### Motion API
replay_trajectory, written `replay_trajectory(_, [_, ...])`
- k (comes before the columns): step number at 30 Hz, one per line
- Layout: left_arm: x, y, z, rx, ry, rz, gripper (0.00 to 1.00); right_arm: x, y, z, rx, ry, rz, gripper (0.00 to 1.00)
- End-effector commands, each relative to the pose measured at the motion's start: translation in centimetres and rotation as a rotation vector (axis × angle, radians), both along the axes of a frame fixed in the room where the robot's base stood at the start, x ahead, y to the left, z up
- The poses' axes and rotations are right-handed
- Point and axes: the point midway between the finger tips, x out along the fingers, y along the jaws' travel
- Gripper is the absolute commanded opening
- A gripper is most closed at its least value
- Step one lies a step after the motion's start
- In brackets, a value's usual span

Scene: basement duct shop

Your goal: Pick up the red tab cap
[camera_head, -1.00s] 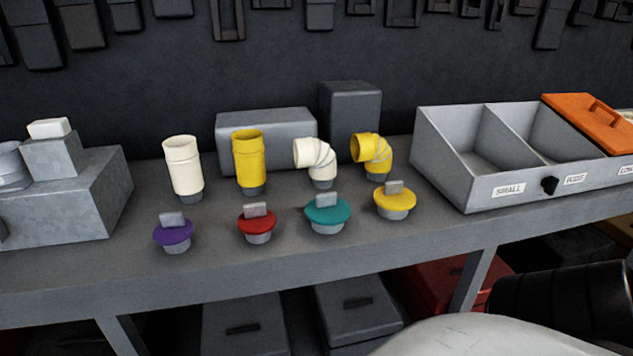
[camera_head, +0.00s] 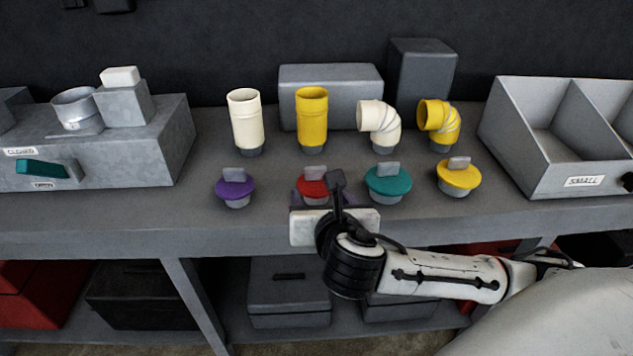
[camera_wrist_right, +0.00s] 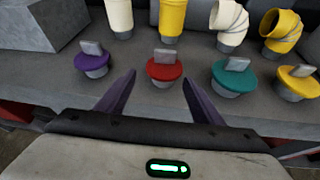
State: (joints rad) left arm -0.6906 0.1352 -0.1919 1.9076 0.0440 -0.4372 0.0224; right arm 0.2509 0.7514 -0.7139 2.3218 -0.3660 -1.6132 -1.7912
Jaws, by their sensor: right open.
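The red tab cap (camera_head: 313,187) has a round red top and a grey upright tab. It stands on the bench in the front row, between the purple cap (camera_head: 235,188) and the teal cap (camera_head: 388,184). In the head view my right gripper (camera_head: 318,196) partly covers its lower part. In the right wrist view the red cap (camera_wrist_right: 164,68) shows whole, ahead of the open fingers (camera_wrist_right: 157,88). The fingers are empty and the cap lies just beyond the gap between their tips. My left gripper does not show.
A yellow cap (camera_head: 458,177) stands at the right of the row. Behind are a white pipe (camera_head: 246,121), a yellow pipe (camera_head: 312,119), a white elbow (camera_head: 380,124) and a yellow elbow (camera_head: 440,123). A grey compartment bin (camera_head: 510,135) stands right, a metal box (camera_head: 150,150) left.

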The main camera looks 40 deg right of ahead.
Motion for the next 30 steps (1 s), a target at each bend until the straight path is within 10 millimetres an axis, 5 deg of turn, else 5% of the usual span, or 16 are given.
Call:
replay_trajectory(4, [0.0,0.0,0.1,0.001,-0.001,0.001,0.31,0.6,-1.4,1.4,-0.1,0.008,0.0,0.61])
replay_trajectory(30, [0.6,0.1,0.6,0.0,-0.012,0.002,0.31,8.5,-5.2,-2.4,-0.098,0.008,0.002,0.61])
